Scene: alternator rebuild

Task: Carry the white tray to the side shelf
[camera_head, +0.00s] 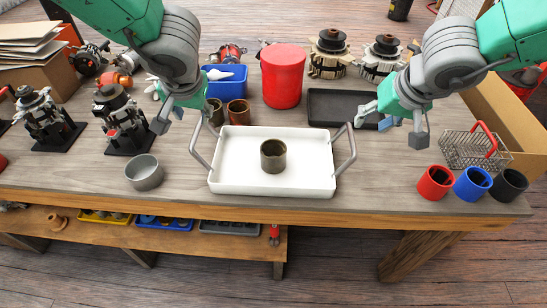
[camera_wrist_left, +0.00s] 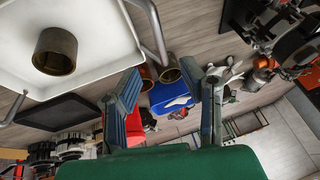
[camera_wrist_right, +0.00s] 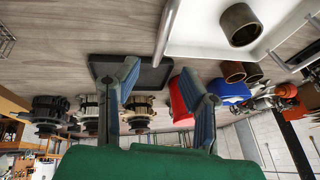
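The white tray (camera_head: 236,176) lies on the workbench at its middle front, with a grey bar handle upright at each short side. A brown-grey cylinder sleeve (camera_head: 273,156) stands in it right of centre. My left gripper (camera_head: 168,124) is above the bench, up and left of the tray's left handle (camera_head: 203,146); in the left wrist view its fingers (camera_wrist_left: 165,105) are spread and empty. My right gripper (camera_head: 395,130) is right of the tray's right handle (camera_head: 346,150), apart from it; in the right wrist view its fingers (camera_wrist_right: 165,95) are spread and empty.
A grey cup (camera_head: 144,172) stands left of the tray. A red bin (camera_head: 283,77), a black tray (camera_head: 335,106) and a blue box (camera_head: 226,82) are behind. Red, blue and black cups and a wire basket (camera_head: 470,150) are at right. A lower shelf (camera_head: 100,235) holds small trays.

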